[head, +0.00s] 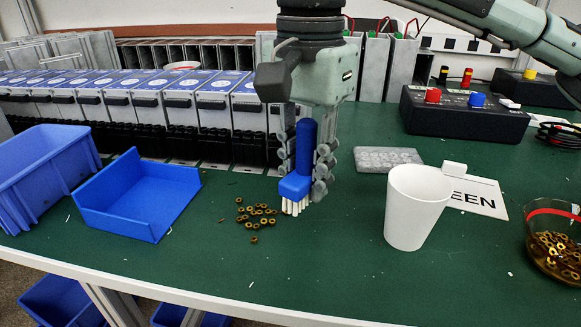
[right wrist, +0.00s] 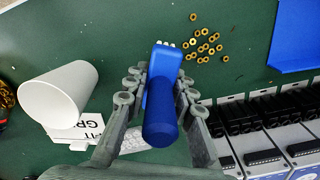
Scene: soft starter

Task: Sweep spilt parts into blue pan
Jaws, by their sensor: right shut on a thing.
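My right gripper (head: 305,165) is shut on the blue handle of a brush (head: 296,186) and holds it upright, white bristles down at the green table. In the right wrist view the brush (right wrist: 162,100) sits between the fingers (right wrist: 162,85). The spilt parts (head: 257,215), several small brass nuts, lie in a loose patch just left of the bristles; they also show in the right wrist view (right wrist: 208,42). The blue pan (head: 135,205) stands left of the parts, its open side facing them. It shows partly in the right wrist view (right wrist: 295,35). My left gripper is out of view.
A white cup (head: 415,205) stands right of the brush, by a white printed card (head: 482,195). A glass bowl of brass parts (head: 553,250) is at the right edge. A blue bin (head: 45,175) stands left of the pan. A row of blue-topped units (head: 150,95) lines the back.

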